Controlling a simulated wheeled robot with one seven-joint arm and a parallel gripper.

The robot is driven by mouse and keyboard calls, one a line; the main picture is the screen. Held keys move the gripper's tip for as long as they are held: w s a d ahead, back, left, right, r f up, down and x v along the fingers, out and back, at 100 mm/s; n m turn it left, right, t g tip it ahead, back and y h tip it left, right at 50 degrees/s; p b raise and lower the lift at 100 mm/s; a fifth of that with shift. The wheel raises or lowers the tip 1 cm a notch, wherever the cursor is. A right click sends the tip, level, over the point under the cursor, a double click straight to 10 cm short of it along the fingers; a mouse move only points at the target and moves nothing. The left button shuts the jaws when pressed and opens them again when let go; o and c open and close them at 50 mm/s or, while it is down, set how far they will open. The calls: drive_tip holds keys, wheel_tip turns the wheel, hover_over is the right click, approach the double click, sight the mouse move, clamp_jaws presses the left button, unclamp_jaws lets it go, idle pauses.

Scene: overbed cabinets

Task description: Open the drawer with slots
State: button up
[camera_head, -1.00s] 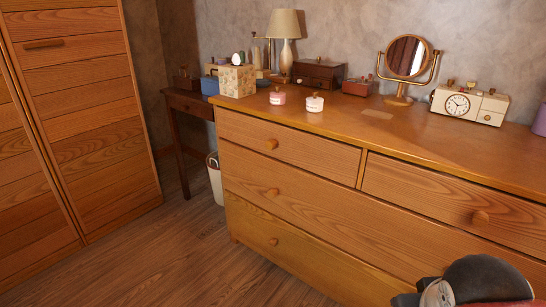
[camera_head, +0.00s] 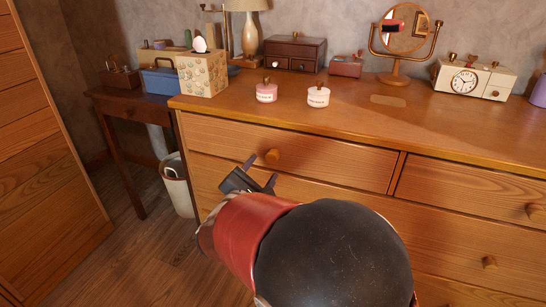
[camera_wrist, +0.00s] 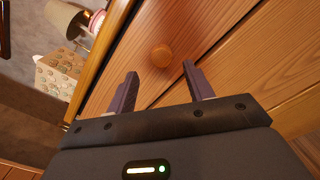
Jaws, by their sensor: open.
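The wooden dresser has a top left drawer (camera_head: 330,159) with a round wooden knob (camera_head: 272,156). The drawer is closed, and no slots show. My gripper (camera_head: 260,172) is open and empty in front of this drawer, close to the knob and slightly below it in the head view. In the wrist view the knob (camera_wrist: 162,56) shows just beyond and between the two dark fingertips (camera_wrist: 160,72), not clasped. The top right drawer (camera_head: 470,190) and the wide drawer below are also closed.
On the dresser top stand a patterned tissue box (camera_head: 203,75), two small jars (camera_head: 318,96), a dark jewellery box (camera_head: 295,53), a mirror (camera_head: 404,35) and a clock (camera_head: 464,81). A side table (camera_head: 118,97) and a bin (camera_head: 179,187) stand at left.

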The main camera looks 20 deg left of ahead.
sight(271, 158)
drive_tip(key=w, duration=0.6)
drive_tip(key=shift+w+d+p, duration=0.3)
drive_tip(key=shift+d, duration=0.05)
clamp_jaws()
